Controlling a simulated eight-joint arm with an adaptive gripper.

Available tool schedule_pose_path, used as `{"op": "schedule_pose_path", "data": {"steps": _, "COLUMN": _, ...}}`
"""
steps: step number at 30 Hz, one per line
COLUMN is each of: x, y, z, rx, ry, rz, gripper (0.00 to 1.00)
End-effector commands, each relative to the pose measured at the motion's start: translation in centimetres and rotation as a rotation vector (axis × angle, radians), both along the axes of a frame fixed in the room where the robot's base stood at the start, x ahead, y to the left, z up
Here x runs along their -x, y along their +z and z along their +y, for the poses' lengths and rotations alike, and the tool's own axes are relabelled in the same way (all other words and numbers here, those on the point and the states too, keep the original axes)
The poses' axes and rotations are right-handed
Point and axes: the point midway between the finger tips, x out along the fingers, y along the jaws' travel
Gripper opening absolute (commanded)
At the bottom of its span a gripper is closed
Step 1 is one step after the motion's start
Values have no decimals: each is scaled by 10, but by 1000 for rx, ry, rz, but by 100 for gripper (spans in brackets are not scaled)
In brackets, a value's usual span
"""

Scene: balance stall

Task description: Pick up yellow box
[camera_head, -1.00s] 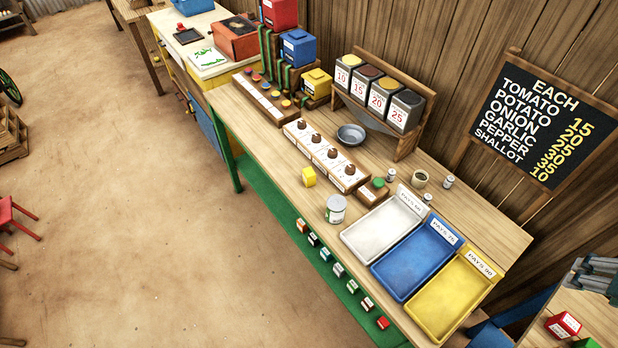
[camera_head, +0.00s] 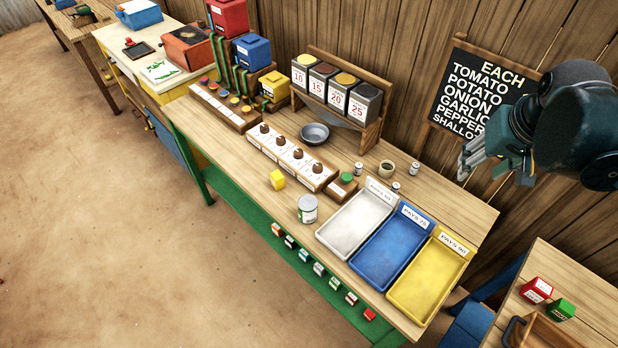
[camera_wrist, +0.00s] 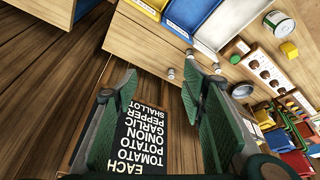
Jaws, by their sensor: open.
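A small yellow box (camera_head: 277,180) sits on the wooden table near its front edge, left of a tin can. It also shows in the wrist view (camera_wrist: 289,49) at the upper right. My gripper (camera_head: 470,165) hangs in the air at the right of the head view, in front of the chalkboard and well apart from the box. In the wrist view my gripper (camera_wrist: 200,100) has its green-padded fingers spread with nothing between them. A larger yellow box (camera_head: 273,88) sits at the end of stepped wooden blocks at the back left.
White, blue and yellow trays (camera_head: 428,283) fill the table's right end. The tin can (camera_head: 307,209) stands beside the white tray. A row of knobs on a white-topped block (camera_head: 292,158) lies behind the small box. A metal bowl (camera_head: 314,134) and a canister rack (camera_head: 336,88) stand further back.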

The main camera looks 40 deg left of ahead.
Motion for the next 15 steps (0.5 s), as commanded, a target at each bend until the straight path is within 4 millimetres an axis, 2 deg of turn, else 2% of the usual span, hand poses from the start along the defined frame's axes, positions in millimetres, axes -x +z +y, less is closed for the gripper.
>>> {"op": "schedule_pose_path", "data": {"steps": 1, "x": -4, "y": -3, "z": 15, "rx": 4, "ry": 21, "rz": 6, "gripper": 41}}
{"op": "schedule_pose_path", "data": {"steps": 15, "x": -16, "y": -39, "z": 136, "rx": 52, "ry": 188, "rz": 68, "gripper": 41}}
